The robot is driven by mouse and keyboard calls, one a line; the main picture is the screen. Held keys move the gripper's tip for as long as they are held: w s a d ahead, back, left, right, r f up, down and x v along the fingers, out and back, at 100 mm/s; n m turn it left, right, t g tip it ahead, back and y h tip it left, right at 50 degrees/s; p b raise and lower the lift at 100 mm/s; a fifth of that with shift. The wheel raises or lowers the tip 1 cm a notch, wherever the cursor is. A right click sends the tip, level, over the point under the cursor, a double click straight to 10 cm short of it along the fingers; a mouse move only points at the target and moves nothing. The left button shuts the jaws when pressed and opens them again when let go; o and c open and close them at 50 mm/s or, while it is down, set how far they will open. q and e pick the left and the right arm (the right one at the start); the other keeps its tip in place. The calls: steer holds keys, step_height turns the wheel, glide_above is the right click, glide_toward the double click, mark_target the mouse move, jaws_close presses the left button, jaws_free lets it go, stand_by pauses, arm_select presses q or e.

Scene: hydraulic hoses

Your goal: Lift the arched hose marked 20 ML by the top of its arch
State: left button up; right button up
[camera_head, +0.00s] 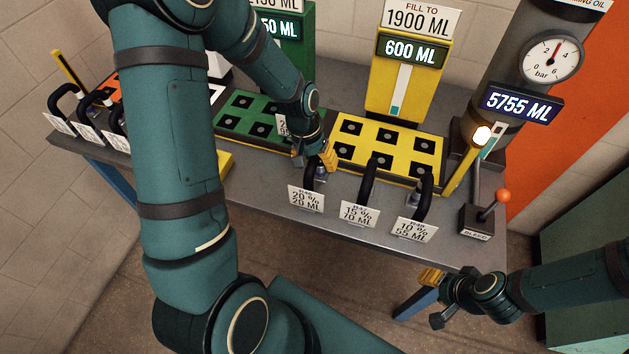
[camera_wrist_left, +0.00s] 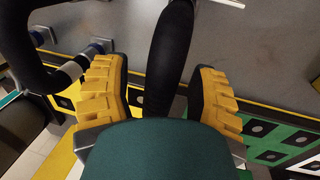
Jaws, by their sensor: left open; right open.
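The arched black hose (camera_head: 309,175) marked 20 ML stands at the bench's front, its white tag (camera_head: 306,198) below it reading 20 % and 20 ML. My left gripper (camera_head: 327,158) is at its arch and hides part of it. In the left wrist view a black hose (camera_wrist_left: 173,50) runs between the two yellow fingers of this open gripper (camera_wrist_left: 158,100), with a gap visible on each side. I cannot tell how deep it sits between them. My right gripper (camera_head: 431,277) is open and empty, low in front of the bench.
Hoses marked 70 ML (camera_head: 367,180) and 55 ML (camera_head: 425,195) stand just to the right. Behind are a yellow socket block (camera_head: 345,153) and a green one (camera_head: 232,122). A red-knobbed lever (camera_head: 502,196) is at the right end. Several tagged hoses (camera_head: 62,103) stand far left.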

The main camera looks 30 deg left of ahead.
arm_select(q)
steer(key=shift+d+f, duration=0.1)
steer(key=shift+f, duration=0.35)
jaws_close()
